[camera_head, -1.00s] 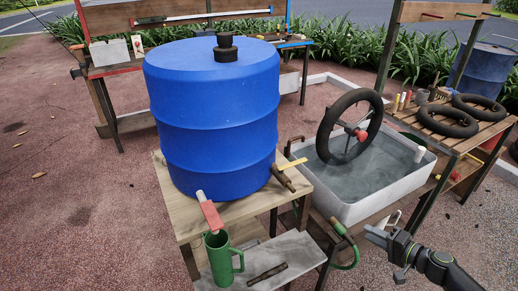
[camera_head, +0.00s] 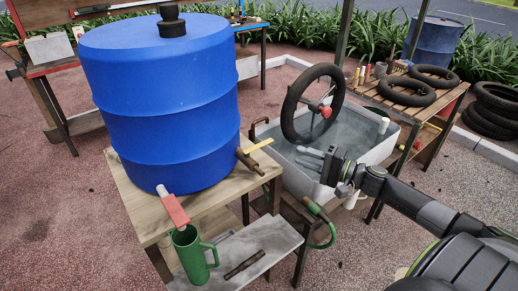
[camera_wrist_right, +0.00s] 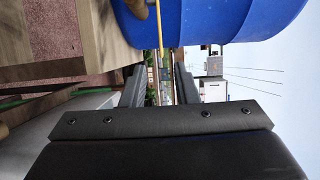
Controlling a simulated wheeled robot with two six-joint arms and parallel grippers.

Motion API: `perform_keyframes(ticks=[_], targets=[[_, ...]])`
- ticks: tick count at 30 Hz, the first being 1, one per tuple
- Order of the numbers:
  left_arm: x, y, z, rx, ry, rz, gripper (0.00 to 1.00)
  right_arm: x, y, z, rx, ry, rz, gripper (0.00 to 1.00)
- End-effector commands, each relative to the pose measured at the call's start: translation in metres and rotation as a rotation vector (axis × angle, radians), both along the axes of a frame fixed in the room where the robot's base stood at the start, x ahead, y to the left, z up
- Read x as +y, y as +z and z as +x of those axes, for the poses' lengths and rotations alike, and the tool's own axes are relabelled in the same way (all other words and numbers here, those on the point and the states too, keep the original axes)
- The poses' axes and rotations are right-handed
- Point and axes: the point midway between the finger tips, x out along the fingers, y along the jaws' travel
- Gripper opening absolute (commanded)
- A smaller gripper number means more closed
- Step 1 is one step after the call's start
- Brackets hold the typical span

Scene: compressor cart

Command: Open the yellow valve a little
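The yellow valve handle (camera_head: 260,145) sticks out to the right from a brown tap (camera_head: 250,162) low on the right side of the blue barrel (camera_head: 165,100). My right gripper (camera_head: 302,157) is to the right of the handle, in front of the white water tub, with a clear gap between them. In the right wrist view my right gripper (camera_wrist_right: 159,85) has its fingers apart, with nothing held between them. The yellow handle (camera_wrist_right: 159,25) shows there as a thin upright strip ahead of the gap, by the blue barrel (camera_wrist_right: 210,20). My left gripper is out of view.
A red-handled spigot (camera_head: 173,208) hangs over a green mug (camera_head: 192,255) at the wooden stand's (camera_head: 150,222) front. A white tub (camera_head: 376,152) with a wheel (camera_head: 297,105) in it stands close behind my right gripper.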

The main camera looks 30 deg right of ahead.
Motion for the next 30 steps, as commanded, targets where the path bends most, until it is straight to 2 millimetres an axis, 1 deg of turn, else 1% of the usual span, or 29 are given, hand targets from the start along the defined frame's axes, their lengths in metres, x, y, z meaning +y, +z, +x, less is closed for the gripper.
perform_keyframes(ticks=[1,8,14,16,22,26,30], targets=[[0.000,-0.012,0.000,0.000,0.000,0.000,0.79,0.002,-0.006,0.002,-0.002,0.002,-0.001,0.27],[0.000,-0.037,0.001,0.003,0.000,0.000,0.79,0.010,-0.006,0.017,0.000,0.004,-0.002,0.27],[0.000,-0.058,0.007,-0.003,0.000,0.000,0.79,0.017,-0.005,0.030,-0.004,0.001,-0.001,0.27],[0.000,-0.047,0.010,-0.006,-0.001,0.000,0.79,0.018,0.003,0.035,-0.006,0.000,0.002,0.27],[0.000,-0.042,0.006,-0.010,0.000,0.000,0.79,0.025,0.003,0.049,-0.006,0.000,0.003,0.27],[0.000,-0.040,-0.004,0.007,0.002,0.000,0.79,0.031,0.004,0.059,-0.004,0.000,0.003,0.27],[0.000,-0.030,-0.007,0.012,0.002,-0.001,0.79,0.039,0.004,0.076,-0.005,-0.001,0.006,0.27]])
